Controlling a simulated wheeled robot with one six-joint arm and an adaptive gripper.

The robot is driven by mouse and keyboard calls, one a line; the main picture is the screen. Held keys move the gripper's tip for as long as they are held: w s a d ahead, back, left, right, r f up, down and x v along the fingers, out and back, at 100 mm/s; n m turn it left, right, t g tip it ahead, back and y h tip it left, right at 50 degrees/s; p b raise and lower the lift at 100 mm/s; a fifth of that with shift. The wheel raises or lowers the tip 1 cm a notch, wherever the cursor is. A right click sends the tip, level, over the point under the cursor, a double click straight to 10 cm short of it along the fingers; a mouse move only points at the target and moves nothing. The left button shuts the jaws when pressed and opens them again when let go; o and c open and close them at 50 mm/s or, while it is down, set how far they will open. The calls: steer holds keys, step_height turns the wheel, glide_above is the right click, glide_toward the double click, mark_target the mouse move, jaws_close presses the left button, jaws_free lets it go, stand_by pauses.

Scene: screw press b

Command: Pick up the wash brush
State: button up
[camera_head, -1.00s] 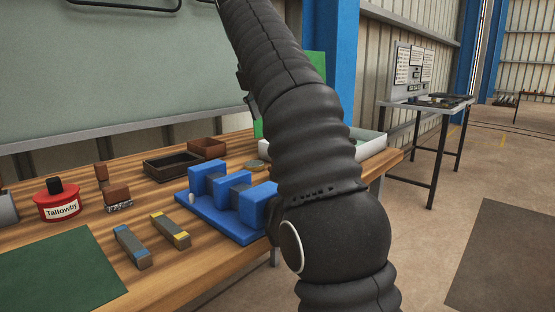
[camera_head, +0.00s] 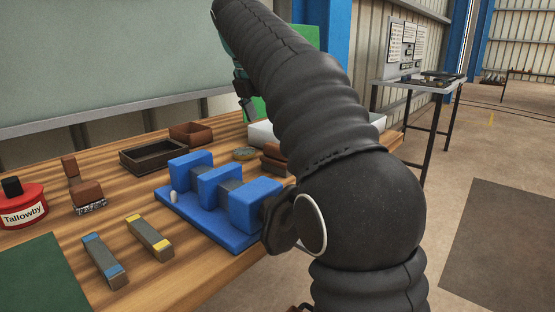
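A brown brush-like thing (camera_head: 88,194) with an upright knob and a grey speckled lower edge stands on the wooden bench at the left; it may be the wash brush, but I cannot be sure. My gripper (camera_head: 246,103) shows only in part, beyond my black-sleeved arm, above the back of the bench and well to the right of the brush-like thing. Its fingers are small and mostly hidden, so I cannot tell if they are open or hold anything.
A blue fixture (camera_head: 215,198) stands mid-bench. Two grey bars, one blue-marked (camera_head: 105,262) and one yellow-marked (camera_head: 150,238), lie before it. A red Tallowby tin (camera_head: 20,205) is at left. Behind are a dark tray (camera_head: 153,157), a brown box (camera_head: 191,134) and a white tray (camera_head: 262,132).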

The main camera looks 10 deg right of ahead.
mark_target(277, 146)
steer(key=shift+x, duration=3.55)
steer(key=shift+s+a, duration=0.1)
steer(key=shift+s, duration=0.1)
steer(key=c, duration=1.2)
steer(key=shift+r, duration=0.15)
step_height(277, 146, up, 9)
steer(key=shift+r, duration=0.25)
